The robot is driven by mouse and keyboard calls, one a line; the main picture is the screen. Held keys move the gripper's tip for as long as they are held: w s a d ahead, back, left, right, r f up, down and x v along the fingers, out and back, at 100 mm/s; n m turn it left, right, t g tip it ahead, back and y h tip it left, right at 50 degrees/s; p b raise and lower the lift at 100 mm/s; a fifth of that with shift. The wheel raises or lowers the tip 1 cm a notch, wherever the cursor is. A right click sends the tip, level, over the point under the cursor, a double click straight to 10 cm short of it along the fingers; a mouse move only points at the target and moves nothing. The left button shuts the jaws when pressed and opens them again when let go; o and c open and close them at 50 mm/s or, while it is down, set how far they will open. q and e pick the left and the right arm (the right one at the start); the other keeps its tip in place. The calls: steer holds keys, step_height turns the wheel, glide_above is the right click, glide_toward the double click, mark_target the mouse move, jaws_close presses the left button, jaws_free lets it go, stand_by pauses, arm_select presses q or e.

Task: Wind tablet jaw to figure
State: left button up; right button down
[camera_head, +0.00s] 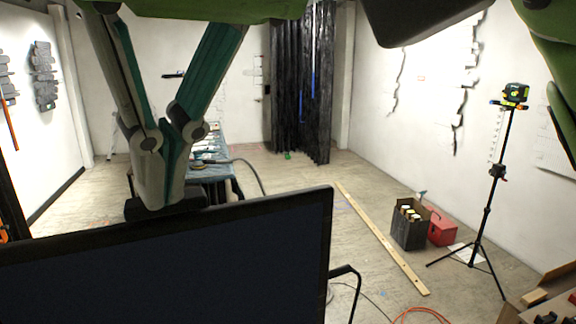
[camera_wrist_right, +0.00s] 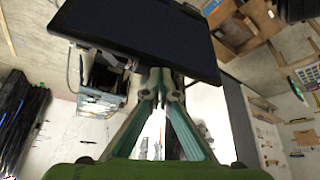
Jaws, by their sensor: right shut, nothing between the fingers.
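A dark flat panel with a black rim, which looks like the tablet (camera_head: 170,262), fills the lower left of the head view; its face is blank. It also shows at the top of the wrist view (camera_wrist_right: 140,28). My right gripper (camera_head: 165,190) reaches down from the top with its teal fingers closed together and empty. Its tips are at the panel's upper edge, by a small dark block (camera_head: 135,209); I cannot tell whether they touch. In the wrist view my right gripper's tips (camera_wrist_right: 160,80) meet near the panel's edge. No figure can be read. My left gripper is out of view.
A table with a blue cover (camera_head: 212,172) stands behind the gripper. Black hanging strips (camera_head: 300,90) are at the back.

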step_height(320, 180, up, 6)
stand_by(0.5)
steer(key=shift+r, duration=0.1)
